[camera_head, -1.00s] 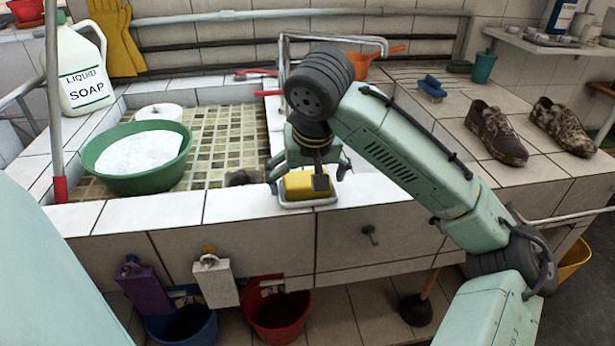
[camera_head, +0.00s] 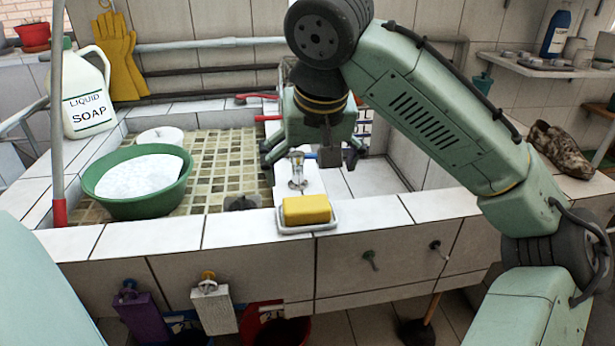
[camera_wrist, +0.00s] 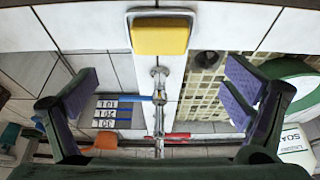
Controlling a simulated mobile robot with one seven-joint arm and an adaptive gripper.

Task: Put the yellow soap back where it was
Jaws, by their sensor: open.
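The yellow soap (camera_head: 306,209) lies in a small white soap dish (camera_head: 283,226) on the front tiled ledge of the sink. My gripper (camera_head: 313,160) is open and empty. It hangs above and behind the soap, over the divider between the basins, and is apart from it. In the wrist view the soap (camera_wrist: 160,37) lies on its dish (camera_wrist: 130,14) at the top middle. My gripper's two fingers (camera_wrist: 160,90) stand wide apart in that view, with nothing between their pads but the tap below.
A metal tap (camera_head: 297,170) stands behind the soap, below my gripper. A green basin of white powder (camera_head: 100,195) is on the left, near a liquid soap jug (camera_head: 85,92). A shoe (camera_head: 562,152) sits at the right. The front ledge beside the dish is clear.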

